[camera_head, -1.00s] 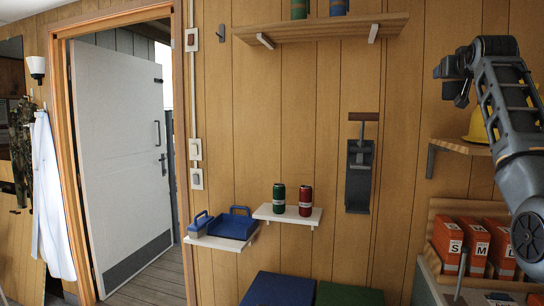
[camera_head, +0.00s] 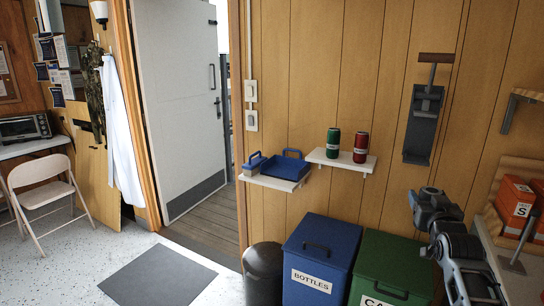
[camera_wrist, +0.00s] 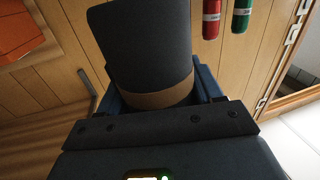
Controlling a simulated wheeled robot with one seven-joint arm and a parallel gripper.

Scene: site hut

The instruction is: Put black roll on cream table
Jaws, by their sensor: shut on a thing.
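The black roll (camera_wrist: 142,48) fills the upper middle of the wrist view, a dark cylinder with a brown band near its lower end. My gripper (camera_wrist: 160,97) is shut on it; blue finger parts show at either side of the band. In the head view my gripper (camera_head: 418,208) is at the lower right, above the green bin; I cannot clearly make out the roll there. No table is clearly cream; a pale table (camera_head: 38,146) with a toaster oven stands at the far left.
A blue bin (camera_head: 335,240) and a green bin (camera_head: 385,262) stand below wall shelves with cans and a blue tray (camera_head: 284,165). A dark round bin (camera_head: 262,268) is beside them. A folding chair (camera_head: 48,172) stands left. The floor around the mat (camera_head: 158,280) is clear.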

